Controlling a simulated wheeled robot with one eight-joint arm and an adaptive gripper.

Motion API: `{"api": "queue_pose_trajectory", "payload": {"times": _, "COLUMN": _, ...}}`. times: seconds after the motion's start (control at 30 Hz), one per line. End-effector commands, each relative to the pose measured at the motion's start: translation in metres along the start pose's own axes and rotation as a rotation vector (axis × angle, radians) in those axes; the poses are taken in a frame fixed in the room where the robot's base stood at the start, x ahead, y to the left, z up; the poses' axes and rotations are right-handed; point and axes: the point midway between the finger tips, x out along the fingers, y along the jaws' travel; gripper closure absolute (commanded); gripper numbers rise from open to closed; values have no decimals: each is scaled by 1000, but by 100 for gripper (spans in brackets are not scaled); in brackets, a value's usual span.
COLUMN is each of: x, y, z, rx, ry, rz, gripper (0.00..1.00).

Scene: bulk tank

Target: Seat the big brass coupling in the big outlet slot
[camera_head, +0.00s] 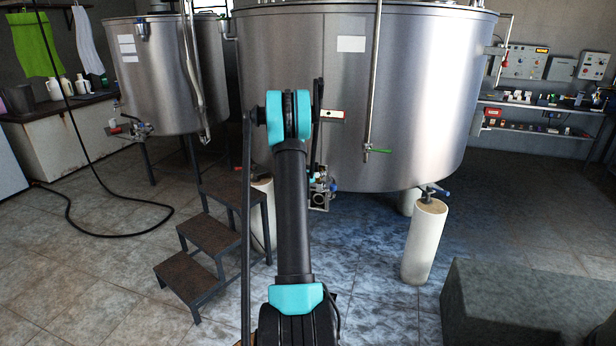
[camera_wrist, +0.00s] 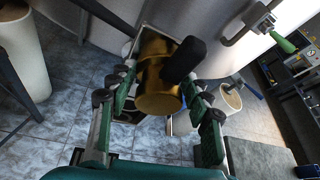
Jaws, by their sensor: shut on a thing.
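The big brass coupling (camera_wrist: 158,88) is in the wrist view, a gold cylinder with a dark handle (camera_wrist: 184,60) sticking out to its upper right. My gripper (camera_wrist: 158,80) has its green fingers on both sides of the coupling and is shut on it. A pale squarish frame (camera_wrist: 146,32) shows behind the coupling, which hides most of it; I cannot tell whether the two touch. In the head view a metal outlet fitting (camera_head: 320,196) with a blue part sits low at the big tank. My arm hides the coupling and most of my gripper there.
The big steel tank (camera_head: 430,90) stands on pale round legs (camera_head: 424,243). A thin pipe with a green handle (camera_head: 378,151) runs down its front. Metal steps (camera_head: 212,238) stand at left, a dark grey block (camera_head: 530,305) at lower right. Tiled floor lies open between.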

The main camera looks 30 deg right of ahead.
Motion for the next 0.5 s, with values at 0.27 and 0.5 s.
{"api": "queue_pose_trajectory", "payload": {"times": 0.27, "x": 0, "y": 1, "z": -1, "rx": -1, "ry": -1, "rz": 3, "gripper": 100}}
{"api": "queue_pose_trajectory", "payload": {"times": 0.5, "x": 6, "y": 6, "z": -15, "rx": -1, "ry": -1, "rz": 4, "gripper": 100}}
